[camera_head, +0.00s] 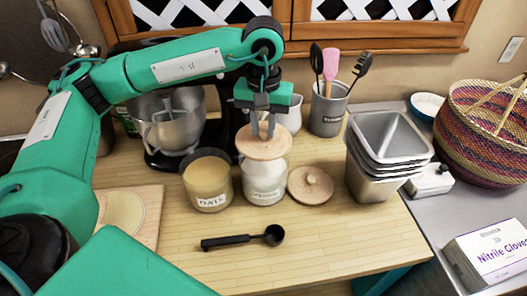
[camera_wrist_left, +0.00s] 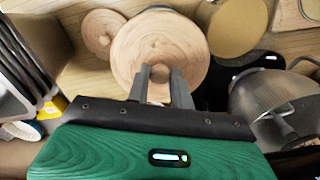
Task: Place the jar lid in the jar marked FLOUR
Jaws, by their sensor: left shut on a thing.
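My left gripper (camera_head: 264,133) is shut on the knob of a round pale wooden jar lid (camera_head: 250,146). The lid is over the mouth of a whitish jar (camera_head: 264,182), whose small label is too blurred to read surely. The lid hides the jar's mouth; I cannot tell whether it touches the rim. In the left wrist view the held lid (camera_wrist_left: 135,62) shows with its knob between the fingers (camera_wrist_left: 160,85). A second wooden lid (camera_head: 311,186) lies on the counter right of the jar. My right gripper is not in view.
An open jar marked OATS (camera_head: 208,182) stands close left of the whitish jar. A stand mixer (camera_head: 172,122) and a utensil crock (camera_head: 328,108) are behind. Stacked metal pans (camera_head: 378,170) stand right. A black scoop (camera_head: 243,240) lies in front, with clear counter around it.

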